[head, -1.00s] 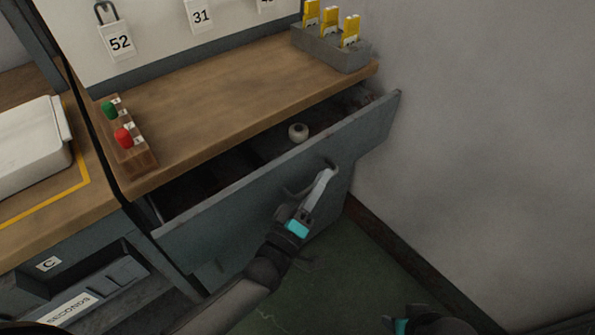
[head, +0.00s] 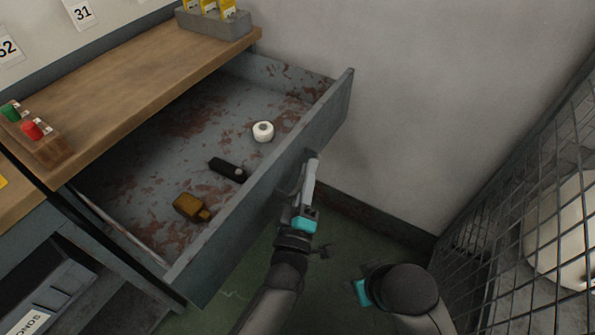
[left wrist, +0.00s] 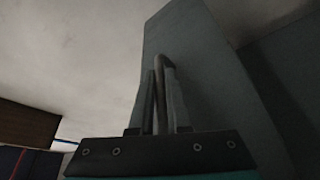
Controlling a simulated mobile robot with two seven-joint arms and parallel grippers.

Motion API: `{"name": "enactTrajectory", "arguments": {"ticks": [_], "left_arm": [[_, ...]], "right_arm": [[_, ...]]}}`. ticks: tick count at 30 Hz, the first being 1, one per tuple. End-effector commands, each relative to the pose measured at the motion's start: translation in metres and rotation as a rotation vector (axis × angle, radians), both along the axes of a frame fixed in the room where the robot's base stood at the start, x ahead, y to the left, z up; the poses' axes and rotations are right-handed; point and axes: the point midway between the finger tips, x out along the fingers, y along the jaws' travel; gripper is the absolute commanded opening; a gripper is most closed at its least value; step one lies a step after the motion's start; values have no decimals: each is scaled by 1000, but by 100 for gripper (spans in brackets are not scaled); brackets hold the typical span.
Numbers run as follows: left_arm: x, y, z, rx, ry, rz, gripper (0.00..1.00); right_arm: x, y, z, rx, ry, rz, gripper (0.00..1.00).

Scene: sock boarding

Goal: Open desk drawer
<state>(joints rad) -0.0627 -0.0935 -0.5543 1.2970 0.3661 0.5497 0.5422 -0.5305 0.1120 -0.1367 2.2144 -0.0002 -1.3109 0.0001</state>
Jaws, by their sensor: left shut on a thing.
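The desk drawer (head: 225,232) is pulled well out from under the wooden desk top (head: 120,90), and its rusty inside shows. My left gripper (head: 311,172) is at the handle on the drawer front. In the left wrist view the gripper (left wrist: 158,85) is shut on the drawer handle (left wrist: 160,62), with a finger on each side of it. The drawer front (left wrist: 205,70) rises behind the handle there. My right arm shows at the lower right of the head view, with a teal part; its fingertips are hidden.
Inside the drawer lie a white roll (head: 263,131), a black object (head: 228,169) and an amber bottle (head: 191,207). A wire mesh cage (head: 520,220) stands at the right, and a bare wall (head: 400,110) is behind. Green floor shows below the drawer.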

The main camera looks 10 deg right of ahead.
Motion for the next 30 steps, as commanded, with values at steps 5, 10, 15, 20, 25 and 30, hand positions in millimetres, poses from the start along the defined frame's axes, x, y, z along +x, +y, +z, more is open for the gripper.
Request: {"name": "enactTrajectory", "arguments": {"ticks": [5, 10, 15, 20, 25, 30], "left_arm": [[-1, -1, -1, -1, 1, 2, 0], [-1, -1, -1, -1, 1, 2, 0], [-1, -1, -1, -1, 1, 2, 25], [-1, -1, 0, -1, 0, 2, 43], [-1, -1, 0, 0, 0, 1, 45], [-1, -1, -1, 0, 0, 1, 45]], "right_arm": [[0, 0, 0, 0, 0, 0, 50], [0, 0, 0, -1, 1, 0, 50], [-1, -1, 0, -1, 2, 0, 50], [-2, -1, -1, -1, 5, 0, 50], [-2, -1, -3, -2, 9, 0, 50], [-3, -1, -4, -3, 10, 0, 50]]}}
